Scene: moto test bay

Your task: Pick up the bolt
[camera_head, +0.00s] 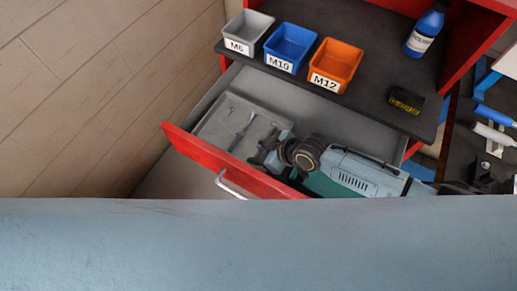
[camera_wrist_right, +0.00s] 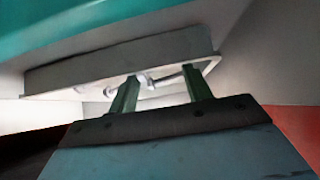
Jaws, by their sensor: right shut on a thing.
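My right gripper (camera_head: 265,152) reaches from the right into the open drawer, beside the grey tray. In the right wrist view its two dark green fingers (camera_wrist_right: 160,93) stand a little apart, with a silver bolt (camera_wrist_right: 147,79) across the gap between them. The gripper is shut on this bolt; the left finger hides part of it. In the head view a slim grey metal piece (camera_head: 241,131) lies in the tray, left of the gripper; I cannot tell whether it is the same bolt. My left gripper is not in view.
The grey tray (camera_head: 213,127) lies in the red-fronted drawer (camera_head: 205,152). On the dark shelf above stand grey M6 (camera_head: 240,46), blue M10 (camera_head: 279,66) and orange M12 (camera_head: 325,80) bins. A blue bottle (camera_head: 426,27) and a small black box (camera_head: 405,101) stand at the right.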

